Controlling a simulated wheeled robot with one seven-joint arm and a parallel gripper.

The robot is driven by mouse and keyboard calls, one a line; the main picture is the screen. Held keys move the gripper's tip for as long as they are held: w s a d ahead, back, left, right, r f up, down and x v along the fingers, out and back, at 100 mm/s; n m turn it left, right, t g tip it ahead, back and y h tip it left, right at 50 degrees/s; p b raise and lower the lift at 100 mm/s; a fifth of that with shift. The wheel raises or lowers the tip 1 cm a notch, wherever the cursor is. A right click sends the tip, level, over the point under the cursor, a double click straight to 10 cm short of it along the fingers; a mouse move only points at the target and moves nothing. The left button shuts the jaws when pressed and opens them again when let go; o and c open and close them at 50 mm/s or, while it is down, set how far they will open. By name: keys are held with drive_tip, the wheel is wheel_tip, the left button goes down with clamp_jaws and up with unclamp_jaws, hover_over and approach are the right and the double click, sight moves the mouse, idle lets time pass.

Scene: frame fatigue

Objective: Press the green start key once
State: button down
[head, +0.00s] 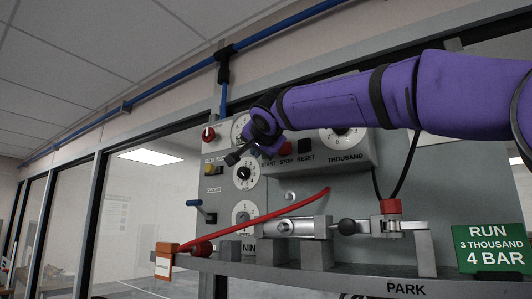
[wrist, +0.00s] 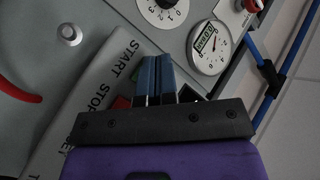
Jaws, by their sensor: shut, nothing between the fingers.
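The start key (wrist: 135,74) shows in the wrist view only as a thin green sliver beside my gripper's fingers, near the START label. My gripper (wrist: 156,60) is shut and empty, its two dark blue fingers together over the key row. I cannot tell whether the fingertips touch the key. In the head view my gripper (head: 232,158) is in front of the panel by the START label, and the green key is hidden behind it. The red stop key (head: 286,149) and dark reset key (head: 305,146) sit to the right.
The grey panel carries dials, a thousand dial (head: 342,139), a yellow switch (head: 213,170), a red knob (head: 208,134) and a blue-handled lever (head: 204,211). Below, a red hose (head: 270,216) and clamp fixture stand on a shelf. A green RUN sign (head: 491,248) is at right.

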drive_tip(key=shift+w, duration=0.1)
drive_tip(key=shift+w+d, duration=0.25)
drive_tip(key=shift+w+d, duration=0.25)
drive_tip(key=shift+w, duration=0.05)
idle(1.1)
drive_tip(key=shift+s, duration=0.1)
drive_tip(key=shift+s+a, duration=0.5)
drive_tip(key=shift+s, duration=0.05)
idle(0.4)
drive_tip(key=s+a, duration=0.1)
drive_tip(key=s, duration=0.1)
drive_tip(key=s+a, duration=0.2)
idle(0.4)
idle(0.7)
